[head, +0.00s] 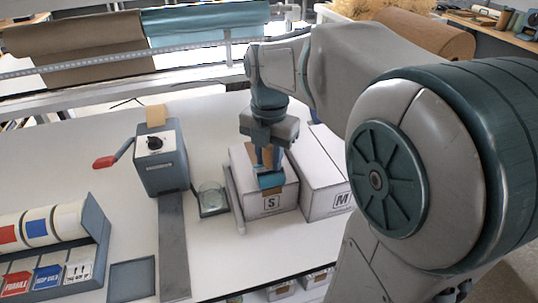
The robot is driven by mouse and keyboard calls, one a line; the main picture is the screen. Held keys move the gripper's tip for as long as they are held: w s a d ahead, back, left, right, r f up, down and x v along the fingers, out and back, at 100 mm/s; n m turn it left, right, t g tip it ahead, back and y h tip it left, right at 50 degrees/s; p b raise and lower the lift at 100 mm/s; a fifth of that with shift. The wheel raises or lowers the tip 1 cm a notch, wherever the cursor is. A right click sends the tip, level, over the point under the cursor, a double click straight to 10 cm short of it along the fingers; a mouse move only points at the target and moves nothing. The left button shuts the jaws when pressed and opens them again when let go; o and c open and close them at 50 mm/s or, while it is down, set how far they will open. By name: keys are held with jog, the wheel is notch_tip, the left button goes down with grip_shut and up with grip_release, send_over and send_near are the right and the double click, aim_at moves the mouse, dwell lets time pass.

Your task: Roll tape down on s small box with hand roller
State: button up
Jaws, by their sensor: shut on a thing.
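The small box (265,199), white with a black S label, stands on the white table near the middle of the head view. My gripper (267,160) points down over the top of this box. It is shut on the hand roller (271,180), whose teal lower part shows at the box's top front edge. The fingers cover much of the roller. The roller looks in contact with the box, but I cannot be sure. I cannot make out the tape on the box.
A white M box (330,190) stands right beside the S box. To the left are a glass dish (212,198), a grey crank dispenser (160,158) with a red handle, and a label rack (95,232). Paper rolls (80,45) lie behind.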

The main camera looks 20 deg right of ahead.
jog(key=shift+r+p, duration=1.8)
jog(key=shift+r, duration=0.75)
